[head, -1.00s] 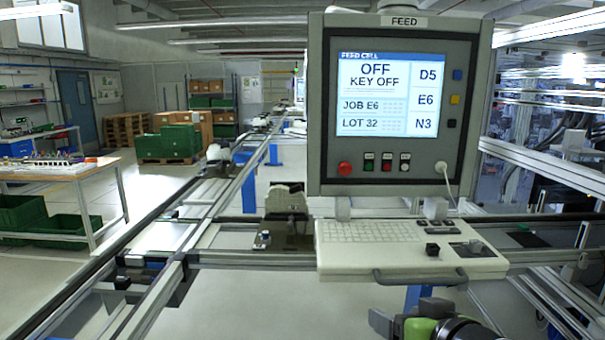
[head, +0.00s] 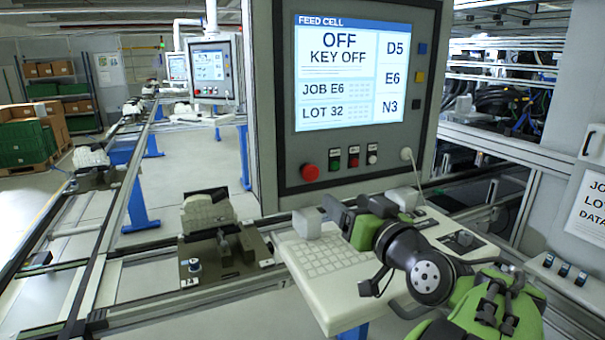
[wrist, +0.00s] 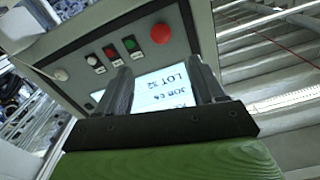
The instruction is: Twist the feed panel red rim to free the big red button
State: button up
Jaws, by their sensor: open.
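The feed panel (head: 266,120) stands upright in the head view, its screen reading OFF and KEY OFF. The big red button (head: 310,172) is at the panel's lower left, below the screen; its rim is too small to tell apart from the cap. In the wrist view the red button (wrist: 161,34) shows at the top, beyond the fingers. My gripper (head: 352,210) is open and empty, in front of the panel's lower part and above the keyboard. In the wrist view its two dark fingers (wrist: 160,88) are spread, with the button apart from them.
Small switches (head: 353,156) sit right of the button, and a white cable plugs in further right. A keyboard shelf (head: 325,262) juts out below the panel. Left of it, a rail carries a fixture holding a pale part (head: 208,212). A cabinet stands at right.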

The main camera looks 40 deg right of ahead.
aim_at(312, 176)
jog(key=p+x, duration=0.4)
jog(key=x, duration=0.9)
jog(key=shift+w, duration=0.75)
jog(key=shift+s, duration=0.1)
jog(key=c, duration=1.1)
